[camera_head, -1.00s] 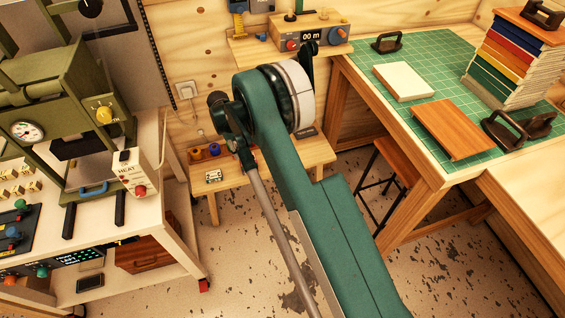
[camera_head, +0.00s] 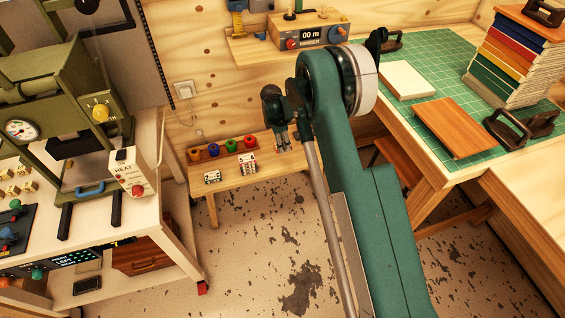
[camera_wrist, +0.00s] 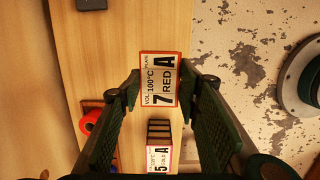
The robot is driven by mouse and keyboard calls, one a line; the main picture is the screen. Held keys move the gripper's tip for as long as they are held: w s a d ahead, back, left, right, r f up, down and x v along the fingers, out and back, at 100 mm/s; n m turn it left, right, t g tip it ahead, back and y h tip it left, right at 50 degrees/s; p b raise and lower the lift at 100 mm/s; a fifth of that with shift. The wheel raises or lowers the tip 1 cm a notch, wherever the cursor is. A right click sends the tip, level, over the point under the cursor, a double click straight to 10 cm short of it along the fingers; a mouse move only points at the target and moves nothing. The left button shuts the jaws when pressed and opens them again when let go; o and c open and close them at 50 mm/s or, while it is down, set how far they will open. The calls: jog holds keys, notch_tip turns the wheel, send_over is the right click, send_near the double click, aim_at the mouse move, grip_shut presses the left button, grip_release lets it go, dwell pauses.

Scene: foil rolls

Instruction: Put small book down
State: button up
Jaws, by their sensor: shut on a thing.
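In the head view my gripper (camera_head: 283,143) points down over the right part of the low wooden bench (camera_head: 232,177). The held book is too small to make out there. I cannot tell whether it touches the bench top.
Another labelled piece (camera_wrist: 158,158) lies near the held book; two such pieces show on the bench, one at its left (camera_head: 212,177). Coloured rolls (camera_head: 231,146) line the bench's back. A heat press (camera_head: 70,120) stands left; a green-matted table (camera_head: 430,70) with books stands right.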

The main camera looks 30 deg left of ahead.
jog(key=shift+f, duration=0.1)
jog(key=b, duration=0.2)
send_over(283, 161)
jog(key=shift+s+a+f, duration=0.1)
jog(key=shift+f, duration=1.45)
jog(key=shift+s+a+f, duration=0.1)
jog(key=shift+f, duration=1.4)
jog(key=shift+f+b, duration=0.45)
jog(key=shift+f, duration=1.4)
jog(key=shift+f, duration=0.15)
jog(key=o, duration=0.9)
jog(key=r+p, duration=0.1)
jog(key=r, duration=0.3)
jog(key=r+p, duration=0.1)
jog(key=r, duration=0.3)
jog(key=s+a+r+p, duration=0.1)
jog(key=r, duration=0.3)
jog(key=shift+s+a+r, duration=0.1)
